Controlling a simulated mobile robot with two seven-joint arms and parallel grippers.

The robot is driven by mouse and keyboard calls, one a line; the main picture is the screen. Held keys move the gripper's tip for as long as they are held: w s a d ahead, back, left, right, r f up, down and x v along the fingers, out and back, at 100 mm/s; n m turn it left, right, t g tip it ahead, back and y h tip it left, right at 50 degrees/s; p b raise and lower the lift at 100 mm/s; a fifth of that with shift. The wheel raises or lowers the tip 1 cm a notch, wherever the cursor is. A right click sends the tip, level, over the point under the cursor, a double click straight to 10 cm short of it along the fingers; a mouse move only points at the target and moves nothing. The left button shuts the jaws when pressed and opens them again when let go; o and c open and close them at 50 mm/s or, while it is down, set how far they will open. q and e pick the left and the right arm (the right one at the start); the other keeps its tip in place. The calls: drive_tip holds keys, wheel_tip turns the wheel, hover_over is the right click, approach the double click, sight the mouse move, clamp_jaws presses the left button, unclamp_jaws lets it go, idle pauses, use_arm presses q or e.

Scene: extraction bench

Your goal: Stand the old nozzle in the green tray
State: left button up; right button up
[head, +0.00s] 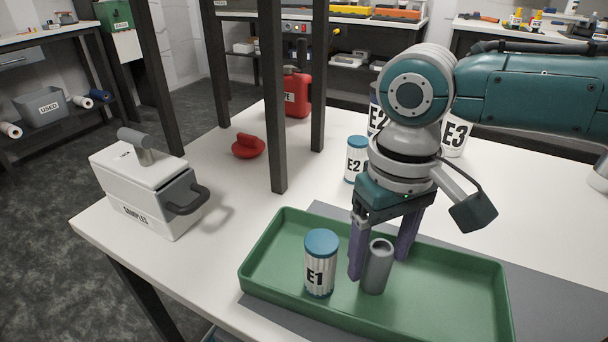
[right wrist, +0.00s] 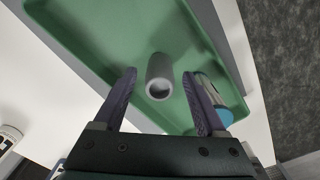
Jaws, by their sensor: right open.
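The old nozzle, a grey hollow cylinder (head: 377,267), stands upright in the green tray (head: 462,287). In the right wrist view the nozzle (right wrist: 160,78) shows its open end, between and beyond my fingers. My right gripper (head: 382,262) is open, its purple fingers pointing down on either side of the nozzle. I see gaps between the nozzle and both fingers in the right wrist view (right wrist: 166,100). A white ribbed E1 cartridge with a blue cap (head: 320,265) stands in the tray, left of the nozzle. My left gripper is out of view.
A blue-capped E2 cartridge (head: 356,160) and a white E3 container (head: 453,139) stand behind the tray. A white samples box (head: 150,190), a red knobbed object (head: 248,147) and a red canister (head: 297,93) are on the left. Dark posts (head: 272,100) rise from the table.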

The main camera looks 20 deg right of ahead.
drive_tip(key=shift+r, duration=0.15)
wheel_tip(320, 180, up, 12)
drive_tip(key=p, duration=0.3)
drive_tip(key=s+a+f+n+t+y, duration=0.25)
drive_tip(key=s+a+f, duration=0.35)
drive_tip(key=s+a, duration=0.35)
drive_tip(key=s+d+t+h, duration=0.1)
drive_tip(key=s+d+h, duration=0.1)
drive_tip(key=s+d, duration=0.5)
drive_tip(key=shift+r+m, duration=0.15)
drive_tip(key=shift+m, duration=0.2)
drive_tip(key=shift+s, duration=0.15)
